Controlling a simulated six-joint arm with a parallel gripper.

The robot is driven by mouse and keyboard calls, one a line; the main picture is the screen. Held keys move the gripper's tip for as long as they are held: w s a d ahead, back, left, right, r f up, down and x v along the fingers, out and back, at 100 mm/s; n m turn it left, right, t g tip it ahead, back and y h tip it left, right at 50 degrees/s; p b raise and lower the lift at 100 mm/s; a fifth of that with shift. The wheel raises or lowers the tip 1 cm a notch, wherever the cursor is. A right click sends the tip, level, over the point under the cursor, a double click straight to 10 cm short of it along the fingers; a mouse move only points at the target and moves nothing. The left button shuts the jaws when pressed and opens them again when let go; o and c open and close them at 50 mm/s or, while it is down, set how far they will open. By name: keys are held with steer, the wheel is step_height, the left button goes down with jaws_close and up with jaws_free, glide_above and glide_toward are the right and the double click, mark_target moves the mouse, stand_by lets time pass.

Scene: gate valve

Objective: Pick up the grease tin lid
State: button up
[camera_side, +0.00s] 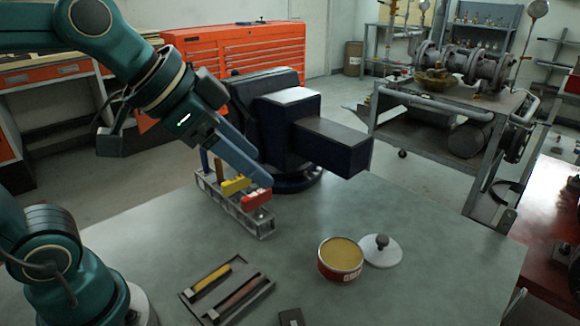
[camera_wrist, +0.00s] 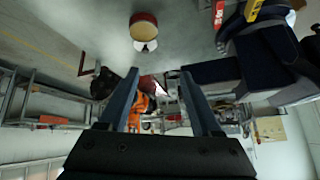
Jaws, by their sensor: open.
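The grease tin lid (camera_side: 391,254) is a white disc with a dark knob, lying knob up on the grey-green table. It lies just right of the open grease tin (camera_side: 340,274), a red tin with yellowish grease; I cannot tell if they touch. In the wrist view the lid (camera_wrist: 151,46) and the tin (camera_wrist: 143,18) show near the top, beyond my fingers. My gripper (camera_side: 262,183) is raised over the tool rack, up and left of the lid. The wrist view shows its two fingers (camera_wrist: 160,74) spread apart with nothing held between them.
A dark blue vise (camera_side: 335,145) stands at the table's back, close to my gripper. A metal rack (camera_side: 250,222) with coloured-handled tools sits before it. A shallow tray (camera_side: 195,295) with two sticks lies at front left. The table around the lid's right is clear.

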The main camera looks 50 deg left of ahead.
steer(key=w+d+m+h, duration=0.1)
steer(key=w+d+m, duration=0.15)
steer(key=w, duration=0.55)
steer(key=m+g+h, duration=0.1)
steer(key=m+g, duration=0.1)
steer(key=g, duration=0.1)
glide_above(382, 238)
steer(key=s+a, duration=0.2)
step_height(382, 238, down, 16)
steer(key=shift+a+f, duration=0.1)
steer(key=shift+f, duration=0.05)
steer(key=shift+x, duration=2.45)
steer(key=shift+s, duration=0.15)
jaws_close()
